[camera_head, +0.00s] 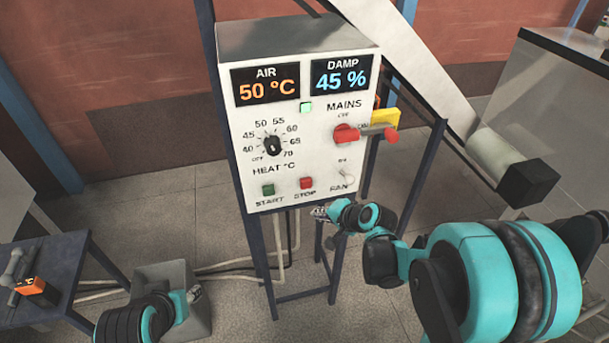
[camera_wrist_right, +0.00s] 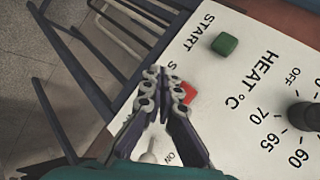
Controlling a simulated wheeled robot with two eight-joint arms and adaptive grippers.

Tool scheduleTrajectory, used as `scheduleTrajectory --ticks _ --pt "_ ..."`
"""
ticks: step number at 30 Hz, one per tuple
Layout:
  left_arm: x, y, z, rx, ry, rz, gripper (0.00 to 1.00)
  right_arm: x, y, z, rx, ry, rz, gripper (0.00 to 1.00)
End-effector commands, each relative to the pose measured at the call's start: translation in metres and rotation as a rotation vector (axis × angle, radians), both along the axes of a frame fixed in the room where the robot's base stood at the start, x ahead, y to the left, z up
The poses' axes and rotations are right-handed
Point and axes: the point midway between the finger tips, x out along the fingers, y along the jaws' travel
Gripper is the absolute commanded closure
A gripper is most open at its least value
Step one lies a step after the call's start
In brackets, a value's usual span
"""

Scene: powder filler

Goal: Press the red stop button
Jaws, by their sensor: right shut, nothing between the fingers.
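The red stop button (camera_head: 306,183) sits low on the white control panel (camera_head: 240,150), right of the green start button (camera_head: 268,190). In the right wrist view the red stop button (camera_wrist_right: 188,93) is partly hidden behind my right gripper (camera_wrist_right: 158,72), which is shut and empty. The green start button (camera_wrist_right: 225,44) is clear of it there. In the head view my right gripper (camera_head: 318,212) is just below the panel's lower edge, below and right of the stop button. I cannot tell whether it touches the panel. My left gripper (camera_head: 194,293) is at the lower left, far from the panel; its fingers are too small to read.
The panel also has a heat knob (camera_head: 273,145), a fan switch (camera_head: 346,175) and a red mains lever (camera_head: 368,133) sticking out at right. Dark frame legs (camera_head: 264,270) stand below. A grey bin (camera_head: 200,315) is beside my left arm, and a table (camera_head: 60,270) is at left.

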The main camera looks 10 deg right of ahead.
Motion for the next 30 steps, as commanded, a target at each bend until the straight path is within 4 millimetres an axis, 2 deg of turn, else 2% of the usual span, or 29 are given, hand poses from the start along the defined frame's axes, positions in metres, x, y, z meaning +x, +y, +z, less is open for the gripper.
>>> scheduleTrajectory --ticks 10,14,30 --pt "0.000 0.000 -0.001 0.000 0.000 0.000 0.60 0.001 0.000 -0.001 0.000 0.000 0.000 1.00" --pt "0.000 0.000 0.000 0.000 0.000 0.000 0.60 0.008 0.001 -0.001 0.000 0.000 0.001 1.00" --pt "0.000 0.000 -0.001 0.000 0.000 0.000 0.60 0.077 0.003 -0.001 -0.001 0.000 0.001 1.00"
